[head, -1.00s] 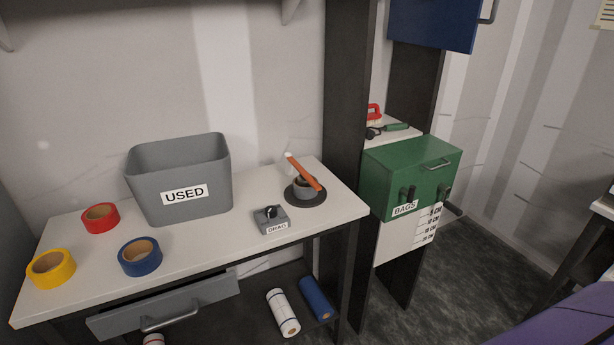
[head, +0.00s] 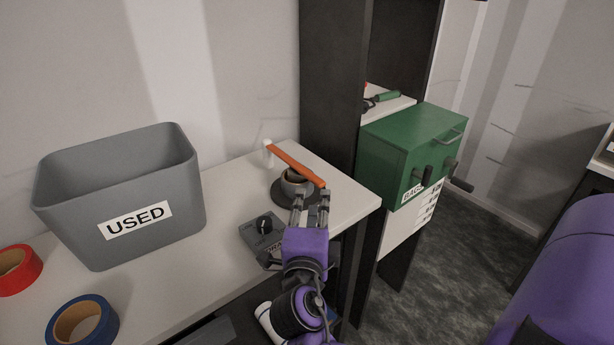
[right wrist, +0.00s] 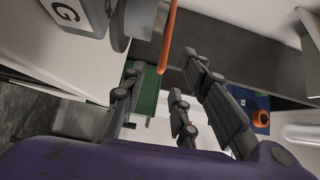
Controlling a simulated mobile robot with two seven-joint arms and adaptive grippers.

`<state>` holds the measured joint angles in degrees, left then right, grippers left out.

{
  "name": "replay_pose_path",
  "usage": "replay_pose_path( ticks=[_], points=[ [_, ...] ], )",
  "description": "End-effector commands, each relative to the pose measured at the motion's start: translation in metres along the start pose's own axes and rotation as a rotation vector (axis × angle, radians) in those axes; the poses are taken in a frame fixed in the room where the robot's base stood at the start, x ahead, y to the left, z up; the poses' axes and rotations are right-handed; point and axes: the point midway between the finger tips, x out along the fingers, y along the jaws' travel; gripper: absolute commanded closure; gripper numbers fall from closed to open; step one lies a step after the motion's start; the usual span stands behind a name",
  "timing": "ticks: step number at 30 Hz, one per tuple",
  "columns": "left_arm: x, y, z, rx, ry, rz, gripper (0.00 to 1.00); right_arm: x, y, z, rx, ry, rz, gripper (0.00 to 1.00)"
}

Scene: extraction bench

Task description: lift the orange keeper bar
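The orange keeper bar (head: 295,164) lies tilted over a small grey ring-shaped piece (head: 293,183) on a dark round base (head: 278,197) at the bench's right end. Its far end is by a white post (head: 267,152); its near end sticks out toward me. My right gripper (head: 311,193) is open, its fingertips close to the bar's near end. In the right wrist view the bar (right wrist: 169,38) comes down from the top, its end in the gap between the spread fingers (right wrist: 166,78). Contact cannot be told. My left gripper is out of view.
A grey DRAG box with a knob (head: 262,229) stands just left of my right gripper. A grey USED bin (head: 75,225), red tape (head: 18,268) and blue tape (head: 82,322) are further left. A green cabinet (head: 405,150) stands right of the bench.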

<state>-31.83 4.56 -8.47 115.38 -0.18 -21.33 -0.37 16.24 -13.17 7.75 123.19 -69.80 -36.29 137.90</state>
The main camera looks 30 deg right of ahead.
Motion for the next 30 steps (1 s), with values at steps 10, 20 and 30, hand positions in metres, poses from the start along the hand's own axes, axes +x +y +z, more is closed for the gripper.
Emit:
replay_pose_path(
  ticks=[10, 20, 30],
  points=[
    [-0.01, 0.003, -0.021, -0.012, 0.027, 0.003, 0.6, 0.038, -0.011, 0.0, 0.036, 0.01, -0.013, 0.72],
    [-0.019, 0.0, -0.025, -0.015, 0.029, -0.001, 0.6, 0.076, -0.007, -0.001, 0.038, 0.011, -0.008, 0.72],
    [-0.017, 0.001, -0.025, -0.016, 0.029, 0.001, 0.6, 0.078, -0.004, -0.001, 0.037, 0.011, -0.004, 0.77]
  ],
)
